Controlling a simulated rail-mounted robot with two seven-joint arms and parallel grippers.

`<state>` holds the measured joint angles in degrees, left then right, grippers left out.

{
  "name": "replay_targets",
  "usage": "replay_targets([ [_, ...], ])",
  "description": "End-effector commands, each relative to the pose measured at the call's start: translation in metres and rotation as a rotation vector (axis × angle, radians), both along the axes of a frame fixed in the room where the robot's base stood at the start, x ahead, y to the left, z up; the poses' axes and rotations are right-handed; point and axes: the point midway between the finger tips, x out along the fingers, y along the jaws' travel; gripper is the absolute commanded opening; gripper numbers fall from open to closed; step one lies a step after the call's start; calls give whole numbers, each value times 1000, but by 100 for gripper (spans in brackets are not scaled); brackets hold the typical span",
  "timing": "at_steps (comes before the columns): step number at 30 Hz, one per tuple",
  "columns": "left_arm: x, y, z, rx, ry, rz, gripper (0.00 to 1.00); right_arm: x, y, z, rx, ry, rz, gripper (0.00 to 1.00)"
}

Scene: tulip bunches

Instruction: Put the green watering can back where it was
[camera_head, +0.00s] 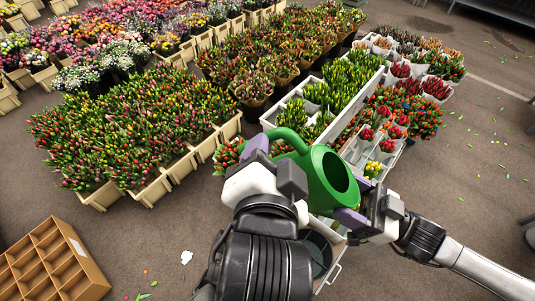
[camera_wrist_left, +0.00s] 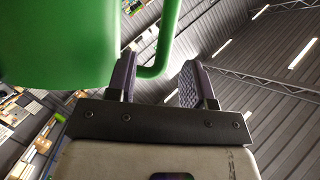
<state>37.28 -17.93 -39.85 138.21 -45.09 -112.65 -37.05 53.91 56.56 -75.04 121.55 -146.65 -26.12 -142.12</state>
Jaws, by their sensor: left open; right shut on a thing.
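In the left wrist view the can's green body (camera_wrist_left: 55,45) fills the upper left. Its handle tube shows beyond and between the two spread fingers of the left gripper (camera_wrist_left: 160,82); I cannot tell whether they touch it. My left arm hides what lies below.
White crates (camera_head: 356,123) of tulips stand right behind the can. Cream crates (camera_head: 152,190) of tulips stand at left. A divided cardboard box (camera_head: 88,270) lies at lower left. A dark round container (camera_head: 318,252) shows below the can.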

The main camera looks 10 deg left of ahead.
Motion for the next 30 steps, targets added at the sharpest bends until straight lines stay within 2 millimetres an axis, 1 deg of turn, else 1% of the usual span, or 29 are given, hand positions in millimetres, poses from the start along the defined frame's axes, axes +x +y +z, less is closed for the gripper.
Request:
replay_targets([
  [6, 20, 8, -4, -2, -1, 29, 48, 0, 0, 1, 1, -1, 1, 0],
  [13, 41, 10, -10, -2, -1, 27, 48, 0, 0, 1, 1, -1, 1, 0],
  [18, 47, 11, -12, -3, -1, 26, 48, 0, 0, 1, 1, -1, 1, 0],
  [26, 48, 11, -12, -3, -2, 25, 48, 0, 0, 1, 1, -1, 1, 0],
  [30, 48, 11, -12, -3, -2, 25, 35, 0, 0, 1, 1, -1, 1, 0],
])
